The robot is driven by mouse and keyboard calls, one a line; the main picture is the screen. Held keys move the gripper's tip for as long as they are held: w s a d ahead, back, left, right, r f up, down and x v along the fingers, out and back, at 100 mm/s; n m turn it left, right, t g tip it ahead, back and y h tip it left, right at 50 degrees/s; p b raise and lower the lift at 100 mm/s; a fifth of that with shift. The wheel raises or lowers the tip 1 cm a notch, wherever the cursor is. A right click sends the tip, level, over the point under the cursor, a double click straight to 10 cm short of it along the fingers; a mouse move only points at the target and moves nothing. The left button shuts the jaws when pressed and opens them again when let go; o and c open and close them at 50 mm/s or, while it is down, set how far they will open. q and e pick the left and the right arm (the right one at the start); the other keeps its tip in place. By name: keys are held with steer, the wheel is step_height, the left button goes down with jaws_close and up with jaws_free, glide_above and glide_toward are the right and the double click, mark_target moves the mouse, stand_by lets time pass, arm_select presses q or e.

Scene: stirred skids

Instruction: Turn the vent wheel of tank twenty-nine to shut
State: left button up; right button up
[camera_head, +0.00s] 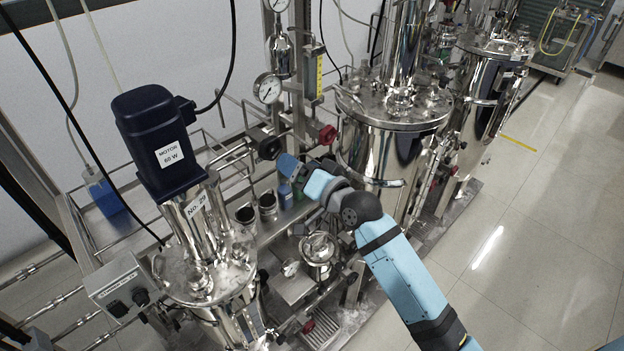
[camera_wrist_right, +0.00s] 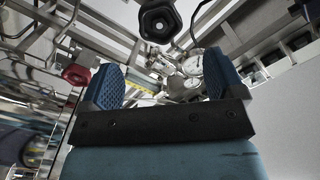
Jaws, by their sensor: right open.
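The tank marked No. 29 (camera_head: 203,277) stands at the left of the head view, with a dark blue motor (camera_head: 158,140) on top. A black handwheel (camera_head: 269,148) sits on the pipework to its right. It also shows at the top of the wrist view (camera_wrist_right: 160,20), ahead of the fingers and apart from them. A red handwheel (camera_head: 328,135) is further right; it also shows in the wrist view (camera_wrist_right: 76,74). I cannot tell which wheel is the vent wheel. My right gripper (camera_head: 284,163) is open and empty, close to the black wheel. My left gripper is not in view.
A pressure gauge (camera_head: 268,89) and a flow tube (camera_head: 313,72) stand above the wheels. A second steel tank (camera_head: 393,150) stands beyond my right arm. A control box (camera_head: 117,286) is at the lower left. The floor (camera_head: 540,220) at the right is clear.

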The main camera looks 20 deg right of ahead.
steer(key=v, duration=0.3)
steer(key=shift+s+d, duration=0.2)
steer(key=shift+s, duration=0.1)
steer(key=s+f+n+g+h, duration=0.2)
steer(key=s+f+n, duration=0.1)
steer(key=s+f, duration=0.9)
steer(key=s+f+n+g+h, duration=0.1)
steer(key=s+f+n+g, duration=0.2)
steer(key=s+f, duration=0.8)
step_height(320, 180, down, 6)
steer(key=shift+s+r+n+g+h, duration=0.15)
steer(key=shift+s+n+g+h, duration=0.15)
steer(key=shift+s+n+h, duration=0.15)
steer(key=shift+w+d, duration=0.1)
steer(key=shift+w, duration=0.05)
